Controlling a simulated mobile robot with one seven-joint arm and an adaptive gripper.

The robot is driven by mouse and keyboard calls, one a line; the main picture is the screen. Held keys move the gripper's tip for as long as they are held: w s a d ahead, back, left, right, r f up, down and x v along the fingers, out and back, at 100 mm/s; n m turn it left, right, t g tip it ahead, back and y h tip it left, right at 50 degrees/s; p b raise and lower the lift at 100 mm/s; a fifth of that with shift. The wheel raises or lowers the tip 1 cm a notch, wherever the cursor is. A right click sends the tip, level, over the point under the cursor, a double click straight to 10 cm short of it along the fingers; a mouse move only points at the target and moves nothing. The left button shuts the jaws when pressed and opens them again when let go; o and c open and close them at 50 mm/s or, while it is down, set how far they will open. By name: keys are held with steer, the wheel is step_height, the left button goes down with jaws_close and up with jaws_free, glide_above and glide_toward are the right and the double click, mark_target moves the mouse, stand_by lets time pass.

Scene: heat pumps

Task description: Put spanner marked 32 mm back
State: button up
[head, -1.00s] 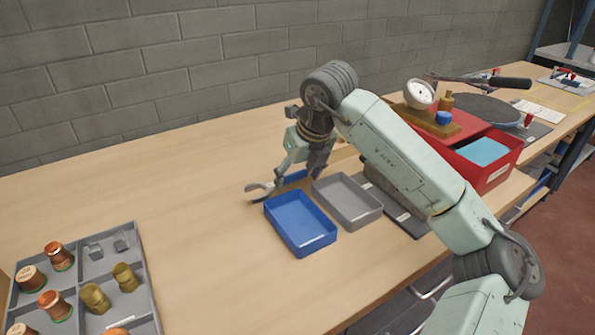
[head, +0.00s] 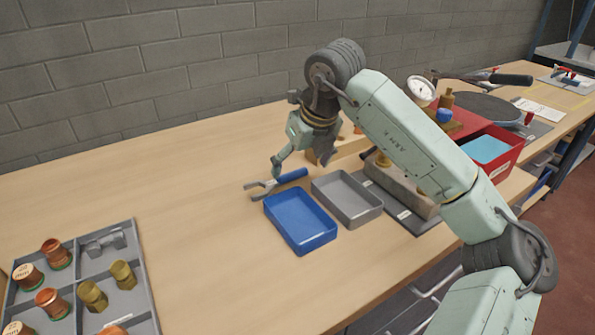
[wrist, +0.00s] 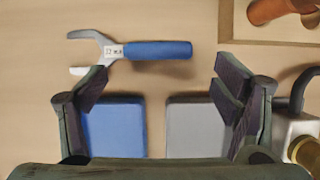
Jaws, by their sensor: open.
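The spanner (head: 293,175) has a blue handle and a grey open jaw. It lies flat on the bench, behind the blue tray, with its jaw to the left. In the wrist view the spanner (wrist: 158,50) lies beyond my fingertips, with a small marking near the jaw that I cannot read surely. My gripper (head: 300,163) is open and empty above the bench, close to the spanner's handle. In the wrist view my gripper (wrist: 163,80) has its fingers wide apart, with nothing between them.
A blue tray (head: 301,240) and a grey tray (head: 349,216) stand in front of the spanner. A divided grey tray (head: 149,285) with copper and brass fittings is at front left. A red bin (head: 501,165) stands at right. The bench's left middle is clear.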

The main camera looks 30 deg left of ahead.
steer(key=b+v, duration=0.1)
steer(key=v, duration=0.8)
